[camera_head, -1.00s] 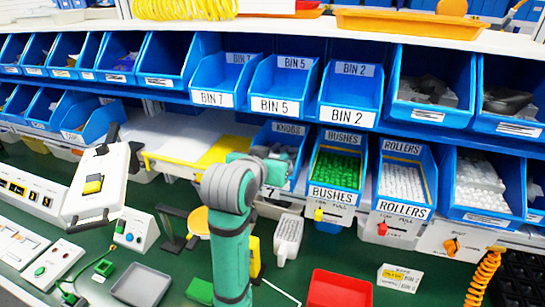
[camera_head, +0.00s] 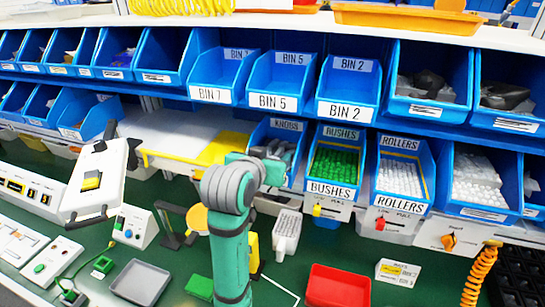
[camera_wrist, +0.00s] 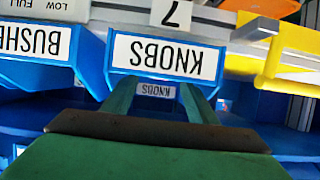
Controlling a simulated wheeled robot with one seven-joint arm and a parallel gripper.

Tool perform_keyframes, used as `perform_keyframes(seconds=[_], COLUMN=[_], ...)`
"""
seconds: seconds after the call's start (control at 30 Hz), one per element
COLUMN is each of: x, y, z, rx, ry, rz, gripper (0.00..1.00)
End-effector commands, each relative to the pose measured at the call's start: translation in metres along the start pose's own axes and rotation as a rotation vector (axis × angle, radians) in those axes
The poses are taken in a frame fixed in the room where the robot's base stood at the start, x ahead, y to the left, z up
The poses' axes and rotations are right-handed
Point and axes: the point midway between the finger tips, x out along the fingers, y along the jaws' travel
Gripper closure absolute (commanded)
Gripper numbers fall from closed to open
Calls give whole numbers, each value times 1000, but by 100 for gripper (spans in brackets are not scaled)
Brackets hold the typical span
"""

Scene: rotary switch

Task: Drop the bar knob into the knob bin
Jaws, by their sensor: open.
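The blue knob bin (camera_head: 262,132), labelled KNOBS, is in the lower shelf row, left of the bushes bin. In the wrist view its front label (camera_wrist: 166,55) appears upside down, with a second KNOBS label behind it. My gripper (camera_head: 278,151) is at the mouth of this bin and covers much of it. In the wrist view the two green fingers of my gripper (camera_wrist: 158,95) stand apart with nothing seen between them but the bin. I cannot make out the bar knob in either view; the inside of the bin is largely hidden.
The bushes bin (camera_head: 334,167) with green parts and the rollers bin (camera_head: 401,181) stand to the right. Bins 7, 5 and 2 hang above. Below, a red tray (camera_head: 338,287) and a grey tray (camera_head: 140,283) rest on the green bench. An orange knob (camera_head: 452,243) is at right.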

Motion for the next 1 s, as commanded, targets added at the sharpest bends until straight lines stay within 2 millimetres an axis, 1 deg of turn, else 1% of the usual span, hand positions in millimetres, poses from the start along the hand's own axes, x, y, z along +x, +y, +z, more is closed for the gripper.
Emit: perform_keyframes(seconds=[0.17, 0.5, 0.7, 0.83, 1.0], x=[-6, -76, -108, -120, -124], y=[0, 0, 0, 0, 3], z=[-13, -12, -11, -11, -11], rx=[1, 2, 2, 1, 2], ry=[2, 4, 3, 2, 0], rz=[-1, -1, -1, -1, 4], gripper=[47, 47, 47, 47, 47])
